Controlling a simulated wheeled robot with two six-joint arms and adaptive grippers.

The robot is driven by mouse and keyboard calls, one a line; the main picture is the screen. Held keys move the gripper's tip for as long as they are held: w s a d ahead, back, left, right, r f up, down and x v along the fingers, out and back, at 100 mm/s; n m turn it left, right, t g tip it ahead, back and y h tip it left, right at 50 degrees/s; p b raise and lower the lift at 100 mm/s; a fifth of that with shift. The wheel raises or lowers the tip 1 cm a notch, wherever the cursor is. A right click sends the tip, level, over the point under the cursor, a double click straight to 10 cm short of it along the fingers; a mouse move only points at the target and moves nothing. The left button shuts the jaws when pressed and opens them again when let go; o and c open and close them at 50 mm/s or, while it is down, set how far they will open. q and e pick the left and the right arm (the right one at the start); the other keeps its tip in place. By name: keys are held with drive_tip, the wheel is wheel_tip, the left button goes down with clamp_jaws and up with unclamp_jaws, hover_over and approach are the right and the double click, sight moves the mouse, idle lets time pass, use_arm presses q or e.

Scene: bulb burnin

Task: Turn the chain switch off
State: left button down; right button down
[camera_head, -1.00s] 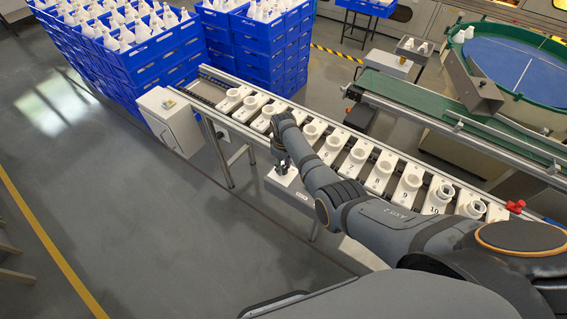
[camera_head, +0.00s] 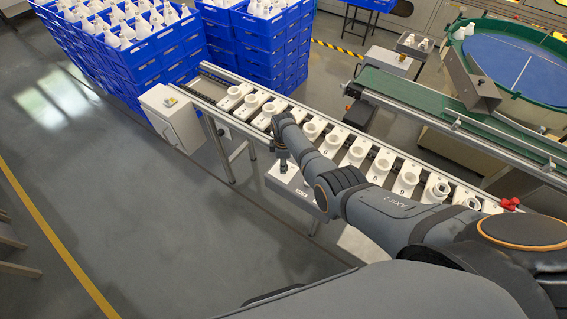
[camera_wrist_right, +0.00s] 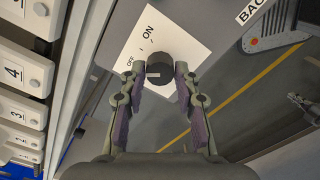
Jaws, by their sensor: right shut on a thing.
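The chain switch is a round black knob (camera_wrist_right: 159,65) on a white plate (camera_wrist_right: 143,38) marked OFF, I and ON. A short pale line shows on the knob's face, but I cannot tell which mark it points to. My right gripper (camera_wrist_right: 155,80) is shut on the knob, one finger on each side. In the head view, the right gripper (camera_head: 281,158) reaches down to the grey switch box (camera_head: 300,191) at the conveyor's near side. The arm and gripper hide the knob there.
The chain conveyor (camera_head: 243,131) runs just behind the box, carrying several numbered white holders (camera_head: 356,155). A white cabinet (camera_head: 171,117) stands left of it. Blue crates (camera_head: 140,62) are stacked behind. A green belt (camera_head: 440,108) lies to the right.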

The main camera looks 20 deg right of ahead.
idle(0.3)
drive_tip(key=c, duration=1)
unclamp_jaws()
drive_tip(key=shift+r, duration=0.1)
wheel_tip(320, 180, up, 12)
drive_tip(key=shift+f, duration=0.1)
